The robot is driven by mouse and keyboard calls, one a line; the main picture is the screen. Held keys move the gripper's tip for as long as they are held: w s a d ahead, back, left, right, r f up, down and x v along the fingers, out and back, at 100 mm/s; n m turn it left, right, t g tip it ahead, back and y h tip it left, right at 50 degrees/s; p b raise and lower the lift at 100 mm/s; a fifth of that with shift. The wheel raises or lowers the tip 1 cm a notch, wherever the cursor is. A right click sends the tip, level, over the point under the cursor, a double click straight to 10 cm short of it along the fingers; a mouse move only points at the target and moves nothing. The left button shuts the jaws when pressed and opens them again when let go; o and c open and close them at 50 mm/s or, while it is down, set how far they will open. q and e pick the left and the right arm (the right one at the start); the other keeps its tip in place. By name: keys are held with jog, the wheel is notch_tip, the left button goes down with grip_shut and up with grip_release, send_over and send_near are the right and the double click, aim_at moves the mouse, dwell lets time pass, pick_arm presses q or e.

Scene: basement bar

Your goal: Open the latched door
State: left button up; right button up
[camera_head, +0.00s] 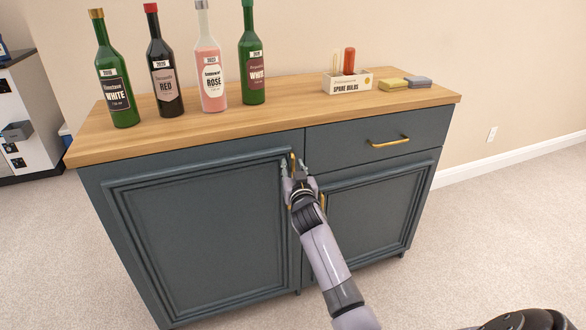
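A dark blue-grey cabinet with a wooden top has a large left door (205,230) and a smaller right door (375,215). Both look shut. A brass handle (293,161) is at the upper right edge of the left door. My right gripper (295,166) is in front of it, its two fingers apart on either side of the handle; I cannot tell whether they touch it. Another brass handle (322,201), on the right door, is partly hidden behind my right gripper. No separate latch can be made out. My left gripper is out of view.
A drawer (380,140) with a brass pull sits above the right door. Several bottles, a spare bulbs box (347,82) and sponges (405,82) stand on the wooden top (290,115). The carpet (490,230) at the right is clear.

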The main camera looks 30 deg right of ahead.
jog(key=shift+c, duration=0.6)
grip_shut()
